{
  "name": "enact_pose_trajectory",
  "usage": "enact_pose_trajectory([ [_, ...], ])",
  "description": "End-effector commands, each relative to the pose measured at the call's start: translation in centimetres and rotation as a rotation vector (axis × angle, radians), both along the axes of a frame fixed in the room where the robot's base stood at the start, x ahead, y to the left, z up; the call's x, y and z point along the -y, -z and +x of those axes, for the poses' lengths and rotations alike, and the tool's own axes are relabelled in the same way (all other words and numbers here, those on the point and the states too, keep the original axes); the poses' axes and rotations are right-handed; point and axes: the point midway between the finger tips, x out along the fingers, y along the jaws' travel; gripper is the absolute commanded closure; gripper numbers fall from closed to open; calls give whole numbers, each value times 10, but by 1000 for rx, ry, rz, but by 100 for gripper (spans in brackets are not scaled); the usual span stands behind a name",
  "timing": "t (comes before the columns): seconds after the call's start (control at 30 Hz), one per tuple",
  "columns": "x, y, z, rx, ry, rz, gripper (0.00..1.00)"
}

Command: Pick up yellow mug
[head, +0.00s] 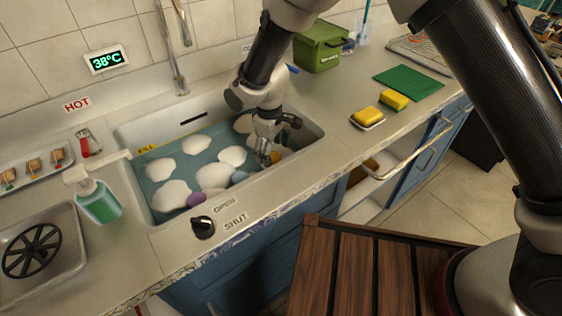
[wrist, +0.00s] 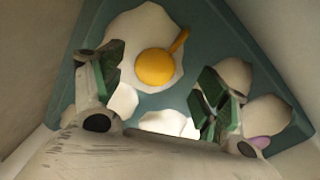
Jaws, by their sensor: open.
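The yellow mug (wrist: 156,67) shows in the wrist view as a yellow round shape with a handle pointing to the upper right. White foam surrounds it in the blue-green sink water. In the head view a small yellow part of it (head: 276,157) shows beside my gripper (head: 264,156), at the right end of the sink. In the wrist view my gripper (wrist: 158,72) is open, with one finger on each side of the mug and nothing held. I cannot tell the height gap between fingertips and mug.
The sink (head: 137,194) has walls close around my gripper. Foam patches and a purple item (head: 197,199) lie in the water. A soap bottle (head: 97,197) and black knob (head: 202,227) stand near the sink.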

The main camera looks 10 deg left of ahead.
Motion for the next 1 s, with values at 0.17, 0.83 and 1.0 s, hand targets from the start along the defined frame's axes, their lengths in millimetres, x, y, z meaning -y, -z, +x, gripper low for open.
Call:
enact_pose_trajectory([
  [0.17, 1, 24, 2, -1, 0, -3, 26],
  [0.83, 2, 66, 6, 0, 1, -1, 48],
  [1.0, 2, 66, 6, 0, 1, -1, 78],
])
